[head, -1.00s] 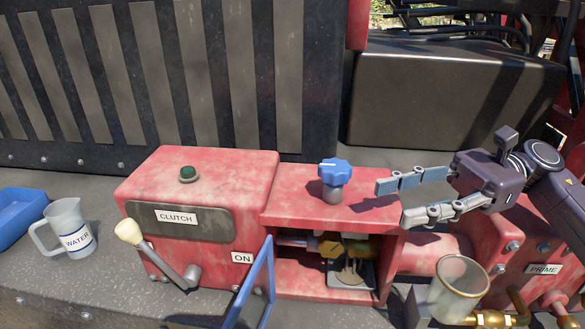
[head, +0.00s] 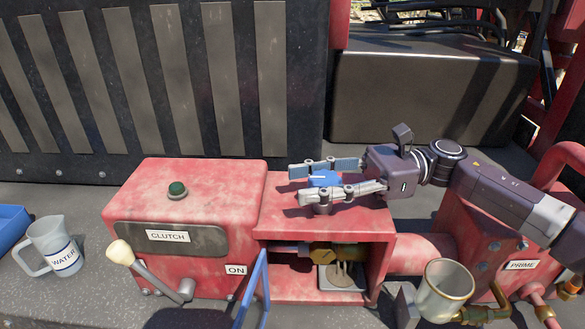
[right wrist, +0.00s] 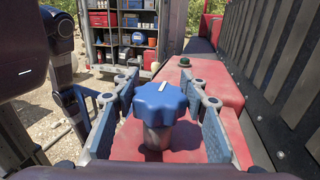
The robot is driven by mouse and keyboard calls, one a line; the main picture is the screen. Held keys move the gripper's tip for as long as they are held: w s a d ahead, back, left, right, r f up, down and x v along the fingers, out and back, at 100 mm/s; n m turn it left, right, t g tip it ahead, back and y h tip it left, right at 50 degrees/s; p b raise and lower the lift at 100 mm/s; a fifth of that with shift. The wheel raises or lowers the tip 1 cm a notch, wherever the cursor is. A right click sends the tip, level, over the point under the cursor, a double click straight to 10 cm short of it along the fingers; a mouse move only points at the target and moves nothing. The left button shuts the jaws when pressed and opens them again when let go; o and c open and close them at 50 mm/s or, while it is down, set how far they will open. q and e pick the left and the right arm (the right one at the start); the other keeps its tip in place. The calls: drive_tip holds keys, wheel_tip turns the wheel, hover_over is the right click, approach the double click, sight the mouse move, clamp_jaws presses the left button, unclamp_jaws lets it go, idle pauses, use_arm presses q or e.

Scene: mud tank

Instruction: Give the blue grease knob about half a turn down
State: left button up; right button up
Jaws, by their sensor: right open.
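The blue grease knob (head: 324,179) stands upright on a metal stem on top of the red housing (head: 285,215). In the right wrist view the knob (right wrist: 160,103) has a lobed rim and a white mark on top. My right gripper (head: 325,180) comes in from the right with one finger behind the knob and one in front. In the right wrist view its fingers (right wrist: 160,105) stand on both sides of the knob, open, with gaps beside it. The front finger hides part of the knob in the head view.
Left of the knob is the red clutch box with a green button (head: 177,189) and a white-tipped lever (head: 120,252). A blue-framed door (head: 256,290) hangs open in front. A water jug (head: 55,246) stands far left, a clear cup (head: 444,290) at right.

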drive_tip(key=shift+p+x, duration=0.5)
drive_tip(key=shift+x, duration=0.95)
drive_tip(key=shift+c, duration=0.3)
drive_tip(key=shift+a, duration=0.1)
clamp_jaws()
